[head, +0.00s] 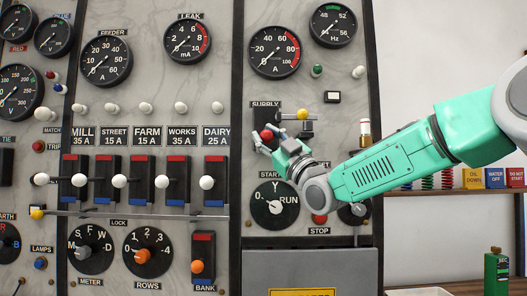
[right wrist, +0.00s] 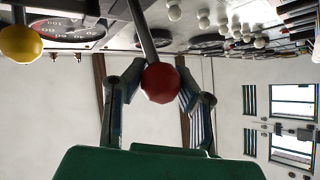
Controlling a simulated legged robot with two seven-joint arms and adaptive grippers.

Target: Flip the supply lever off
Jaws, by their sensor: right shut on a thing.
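The supply lever ends in a red ball (head: 267,135), below the SUPPLY label (head: 265,104) on the grey panel. My right gripper (head: 277,141) reaches in from the right and is shut on that ball. In the right wrist view the red ball (right wrist: 162,84) sits between the two fingers of my gripper (right wrist: 160,88), with the lever's dark rod running from it to the panel. The gripper hides much of the lever's mount in the head view. My left gripper is not in view.
A yellow-knobbed lever (head: 302,114) is close above right of my gripper. The START dial (head: 274,204) is just below it. Several white-knobbed breaker levers (head: 207,182) stand out at the left. A shelf with coloured signs (head: 471,178) is at the right.

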